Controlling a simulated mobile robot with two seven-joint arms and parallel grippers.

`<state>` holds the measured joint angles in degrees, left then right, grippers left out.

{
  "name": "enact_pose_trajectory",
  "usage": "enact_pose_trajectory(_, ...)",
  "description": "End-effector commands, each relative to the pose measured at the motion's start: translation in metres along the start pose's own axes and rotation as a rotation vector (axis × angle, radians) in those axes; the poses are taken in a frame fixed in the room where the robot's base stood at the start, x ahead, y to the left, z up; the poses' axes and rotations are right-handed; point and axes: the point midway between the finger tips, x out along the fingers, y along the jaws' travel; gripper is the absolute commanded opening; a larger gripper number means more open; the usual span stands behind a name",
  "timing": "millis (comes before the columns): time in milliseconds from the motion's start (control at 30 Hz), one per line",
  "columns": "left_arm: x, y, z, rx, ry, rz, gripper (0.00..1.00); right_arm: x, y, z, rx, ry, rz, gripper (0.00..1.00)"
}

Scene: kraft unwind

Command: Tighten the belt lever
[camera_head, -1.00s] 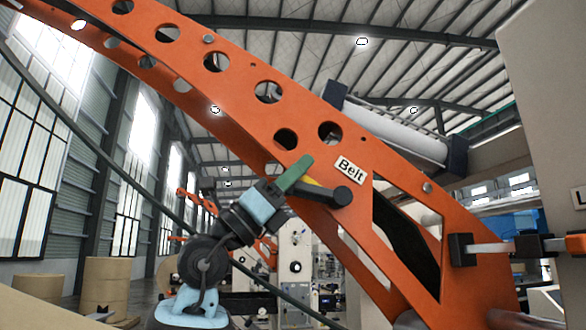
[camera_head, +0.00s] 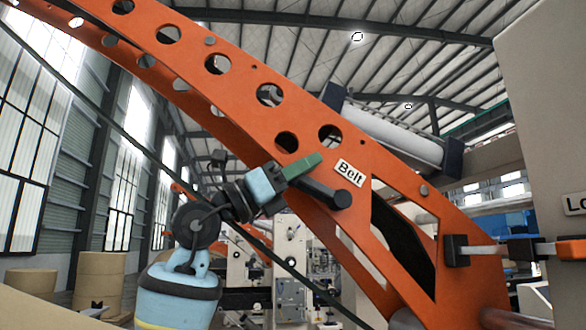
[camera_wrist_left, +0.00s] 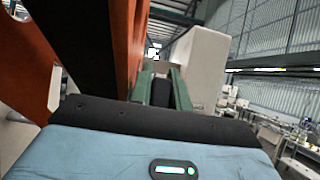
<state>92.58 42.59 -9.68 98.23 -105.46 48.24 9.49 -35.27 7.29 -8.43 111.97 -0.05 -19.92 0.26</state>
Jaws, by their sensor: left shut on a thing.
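The belt lever (camera_head: 325,192) is a short black handle with a round black hub, mounted on the orange frame (camera_head: 240,110) just left of and below the white "Belt" label (camera_head: 350,172). My left gripper (camera_head: 304,167), with green fingers, comes in from the lower left and is shut on the lever's handle. In the left wrist view the dark lever (camera_wrist_left: 160,92) sits between the two green fingers. The fingers hide part of the handle. My right gripper is not in view.
The orange frame rises diagonally close beside my left gripper. A rod with black blocks and an orange end (camera_head: 490,249) is at the right, below a partly cut-off label (camera_head: 577,203). Brown paper rolls (camera_head: 98,275) stand at the lower left.

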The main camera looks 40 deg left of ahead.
Motion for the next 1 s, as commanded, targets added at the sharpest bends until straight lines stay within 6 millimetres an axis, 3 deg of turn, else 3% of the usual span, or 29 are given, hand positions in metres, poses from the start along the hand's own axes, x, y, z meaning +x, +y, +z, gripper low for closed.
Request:
enact_pose_trajectory(300,0.0111,0.0026,0.0024,-0.001,0.137,0.003,0.00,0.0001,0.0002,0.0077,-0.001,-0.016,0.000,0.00)
enact_pose_trajectory(667,0.0115,0.0026,0.0031,-0.001,0.145,0.003,0.00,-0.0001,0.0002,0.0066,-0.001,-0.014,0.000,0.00)
enact_pose_trajectory(700,0.0115,0.0025,0.0033,-0.001,0.144,0.003,0.23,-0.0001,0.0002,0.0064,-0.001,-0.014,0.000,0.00)
enact_pose_trajectory(733,0.0115,0.0025,0.0033,-0.001,0.144,0.003,0.27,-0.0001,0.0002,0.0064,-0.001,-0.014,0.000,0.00)
enact_pose_trajectory(1000,0.0110,0.0027,0.0026,-0.001,0.145,0.003,0.27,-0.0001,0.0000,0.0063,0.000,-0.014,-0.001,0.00)
